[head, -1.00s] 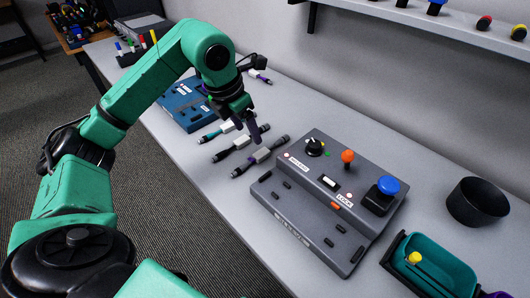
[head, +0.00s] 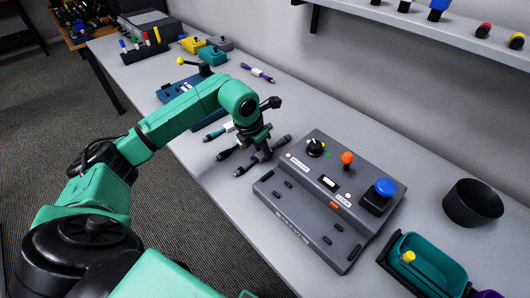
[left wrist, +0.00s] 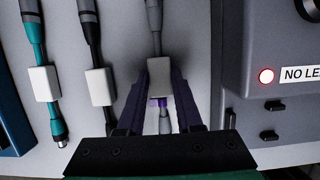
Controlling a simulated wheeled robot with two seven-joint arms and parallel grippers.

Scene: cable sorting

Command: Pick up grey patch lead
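Three patch leads with white labels lie side by side on the grey table. One with teal ends (head: 217,132) is farthest, and a black one (head: 229,152) is in the middle. My left gripper (left wrist: 158,80) is open, with one finger on each side of the label. Contact cannot be told. In the head view my left gripper (head: 264,152) hides the lead's middle. My right gripper is out of view.
A grey control box (head: 310,225) with knobs stands close to the right of the lead. A black round cup (head: 472,203) and a teal bin (head: 425,262) are farther right. A blue box, coloured boxes and another purple lead (head: 257,72) lie toward the back.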

